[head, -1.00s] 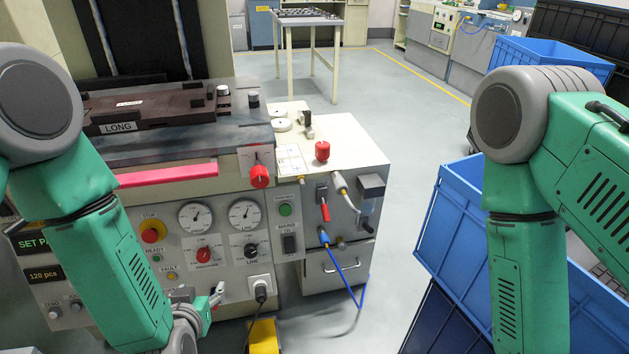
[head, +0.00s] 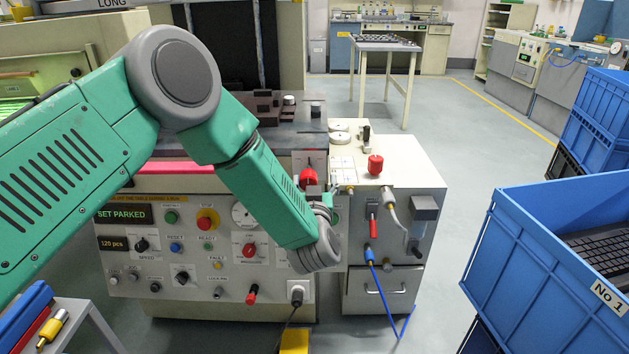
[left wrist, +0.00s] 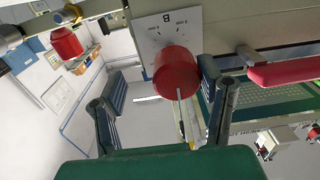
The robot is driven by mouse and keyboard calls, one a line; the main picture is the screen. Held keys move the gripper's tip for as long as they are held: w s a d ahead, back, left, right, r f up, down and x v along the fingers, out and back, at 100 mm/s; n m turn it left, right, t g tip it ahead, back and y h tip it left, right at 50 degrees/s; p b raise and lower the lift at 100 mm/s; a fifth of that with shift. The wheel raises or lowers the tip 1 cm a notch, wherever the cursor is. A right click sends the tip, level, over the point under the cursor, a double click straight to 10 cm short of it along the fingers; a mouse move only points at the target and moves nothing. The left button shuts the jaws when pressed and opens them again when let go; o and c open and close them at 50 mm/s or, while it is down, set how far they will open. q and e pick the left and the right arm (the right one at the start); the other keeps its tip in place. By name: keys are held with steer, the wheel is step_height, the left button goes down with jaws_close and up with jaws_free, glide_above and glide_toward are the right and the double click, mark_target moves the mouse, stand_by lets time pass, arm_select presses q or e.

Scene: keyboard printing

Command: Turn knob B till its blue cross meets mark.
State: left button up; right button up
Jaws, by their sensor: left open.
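Knob B (left wrist: 176,75) is a red round knob on a white plate (left wrist: 153,35) lettered B in the left wrist view. It also shows in the head view (head: 309,177), on the right part of the machine's front. My left gripper (left wrist: 161,78) is open, with its two dark fingers apart. The knob appears between them in the picture, close to the right finger; I cannot tell whether they touch. In the head view, my left gripper (head: 322,198) is just below the knob and partly hides its surroundings. I cannot make out the blue cross or its mark. My right gripper is not in view.
A red cap (head: 375,165) stands on the cabinet top right of the knob. A hose fitting (head: 394,197) and blue cable (head: 382,285) are on the cabinet front. A pink-red bar (head: 180,168) runs along the machine. Blue crates (head: 535,235) stand at the right.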

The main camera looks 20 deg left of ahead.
arm_select(q)
steer(key=shift+x, duration=1.15)
steer(key=a, duration=0.3)
steer(key=shift+w+f, duration=0.2)
steer(key=shift+w, duration=0.2)
steer(key=shift+d+r, duration=0.1)
steer(key=shift+d, duration=0.2)
steer(key=shift+c, duration=0.8)
steer(key=shift+s+d+r, duration=0.1)
steer(key=shift+d, duration=0.55)
steer(key=c, duration=1.1)
steer(key=shift+s+a+f+n+b, duration=0.1)
steer(key=shift+n+b, duration=0.15)
steer(key=shift+n, duration=2.2)
steer(key=shift+w+a+f+n+b, duration=0.1)
steer(key=shift+f+n+b, duration=0.1)
steer(key=shift+n, duration=2.3)
steer(key=shift+s+a+f+n+b, duration=0.1)
steer(key=shift+n+b, duration=0.15)
steer(key=shift+n, duration=2.2)
steer(key=shift+c, duration=0.2)
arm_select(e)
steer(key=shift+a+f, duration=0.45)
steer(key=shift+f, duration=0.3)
